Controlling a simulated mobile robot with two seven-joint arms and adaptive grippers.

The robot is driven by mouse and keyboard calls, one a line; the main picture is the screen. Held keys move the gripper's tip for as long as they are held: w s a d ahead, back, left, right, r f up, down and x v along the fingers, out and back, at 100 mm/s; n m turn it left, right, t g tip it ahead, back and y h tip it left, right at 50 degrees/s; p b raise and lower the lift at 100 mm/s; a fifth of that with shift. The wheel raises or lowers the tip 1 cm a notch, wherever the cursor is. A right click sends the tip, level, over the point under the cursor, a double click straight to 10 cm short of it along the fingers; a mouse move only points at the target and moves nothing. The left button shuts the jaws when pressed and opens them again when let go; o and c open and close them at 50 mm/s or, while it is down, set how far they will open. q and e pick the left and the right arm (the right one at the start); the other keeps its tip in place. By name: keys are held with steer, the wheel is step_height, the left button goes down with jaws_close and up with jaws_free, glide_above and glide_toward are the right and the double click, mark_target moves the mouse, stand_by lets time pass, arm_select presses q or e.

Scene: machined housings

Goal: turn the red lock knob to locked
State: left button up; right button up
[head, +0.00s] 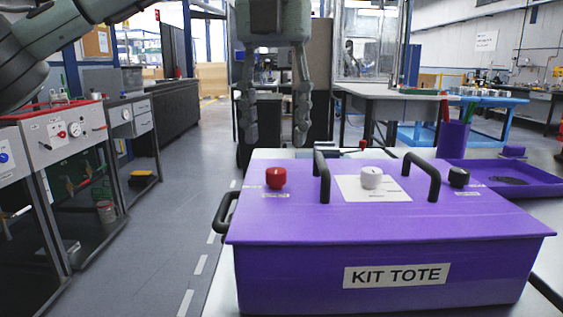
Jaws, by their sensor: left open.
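The red lock knob (276,178) stands on the left part of the lid of a purple box labelled KIT TOTE (300,275). A small label lies in front of the knob, too small to read. A white knob (372,177) sits on a white plate mid-lid, and a black knob (459,177) is at the right. My left gripper (275,136) hangs from above, fingers pointing down and apart, open and empty. In the picture its fingertips are just above the red knob, not touching it. My right gripper is not seen.
Two black arched handles (321,178) stand on the lid, one just right of the red knob. A black side handle (222,212) sticks out at the left. A purple tray (530,183) and a purple cup (453,138) with pens stand behind right.

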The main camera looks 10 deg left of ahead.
mark_target(276, 170)
arm_select(q)
step_height(276, 170, down, 4)
steer(key=shift+f+b, duration=0.15)
steer(key=shift+b, duration=0.3)
steer(key=shift+f, duration=0.45)
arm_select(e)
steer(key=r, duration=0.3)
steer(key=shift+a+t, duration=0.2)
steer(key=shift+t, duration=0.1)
arm_select(q)
jaws_close()
